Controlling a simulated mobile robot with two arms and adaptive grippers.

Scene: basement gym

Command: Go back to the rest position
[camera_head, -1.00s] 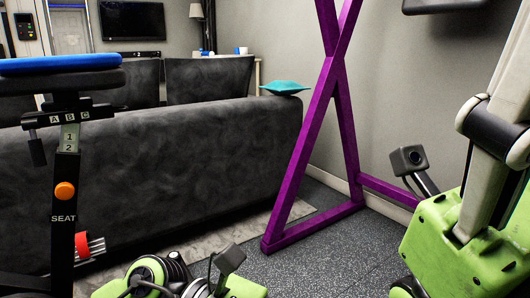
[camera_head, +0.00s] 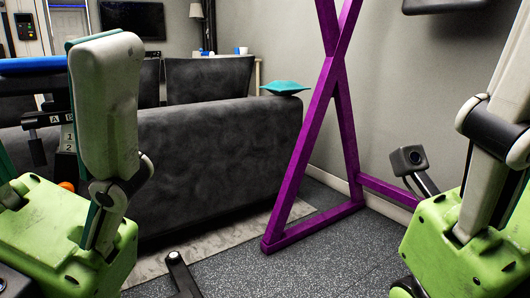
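My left arm stands at the left of the head view, with a pale upright link and a green housing below it. My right arm is at the right edge, with its pale link, black joint and green housing. The fingertips of both grippers are out of the picture or hidden, so neither opening can be judged. I see nothing held.
A dark grey sofa (camera_head: 215,165) fills the middle, with a teal cushion (camera_head: 285,88) on its back. A purple steel frame (camera_head: 304,150) stands to its right. Exercise equipment with a blue pad (camera_head: 30,66) is partly hidden behind my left arm. Speckled floor (camera_head: 325,260) lies open in front.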

